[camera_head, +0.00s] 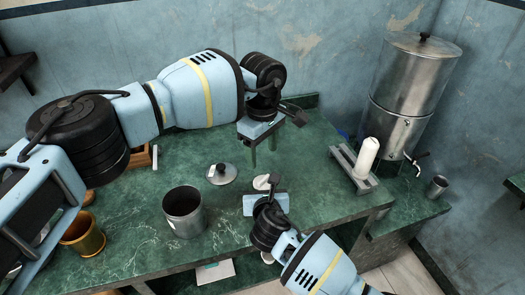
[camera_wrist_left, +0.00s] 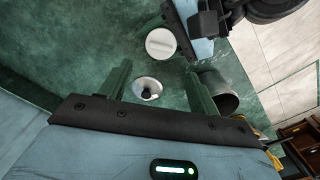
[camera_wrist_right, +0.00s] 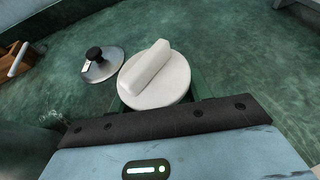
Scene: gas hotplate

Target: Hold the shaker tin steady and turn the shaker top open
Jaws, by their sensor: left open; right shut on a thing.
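The shaker top (camera_wrist_right: 155,82) is a round white cap with a raised bar across it, seen from above in the right wrist view. In the head view (camera_head: 261,182) and the left wrist view (camera_wrist_left: 161,43) it shows beside my right gripper. The tin below it is hidden by the top and the gripper. My right gripper (camera_wrist_right: 158,98) is shut on the shaker, its fingers on either side just under the cap. My left gripper (camera_head: 262,150) is open and empty, fingers pointing down, above the counter behind the shaker and apart from it.
A metal lid with a black knob (camera_head: 221,174) lies left of the shaker. An open metal pot (camera_head: 184,214) stands in front of it. A white cylinder (camera_head: 367,155) on a metal stand, a large metal urn (camera_head: 410,85) and a small cup (camera_head: 437,187) are at right. A brass pot (camera_head: 84,237) is at left.

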